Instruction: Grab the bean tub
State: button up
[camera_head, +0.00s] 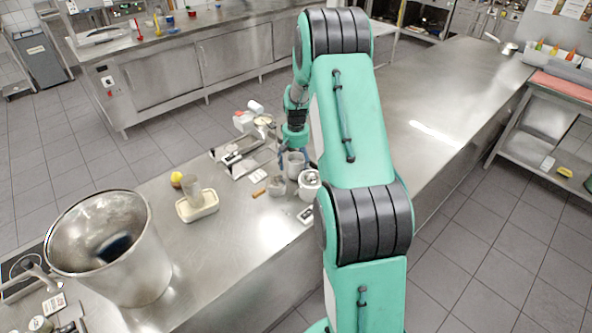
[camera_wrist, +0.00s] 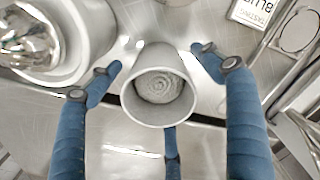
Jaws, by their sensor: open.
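A grey tapered tub (camera_wrist: 158,88) with a round mouth and a pale, swirled filling is in the middle of the wrist view. It seems to be the bean tub, but I cannot make out beans. In the head view this tub (camera_head: 294,163) stands on the steel counter below my gripper (camera_head: 293,148). My gripper (camera_wrist: 157,68) is open in the wrist view, with blue fingers left and right of the tub and one below it. I see gaps between the side fingers and the tub. My arm hides part of the counter behind.
A white pot (camera_head: 309,186) with shiny contents stands close beside the tub; it is at upper left in the wrist view (camera_wrist: 70,60). A label card (camera_wrist: 252,10) and metal rack are at right. A large steel bucket (camera_head: 150,255) and cream tray (camera_head: 199,213) stand left.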

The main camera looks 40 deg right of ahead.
jog(key=shift+f, duration=0.75)
jog(key=shift+c, duration=0.2)
jog(key=c, duration=1.6)
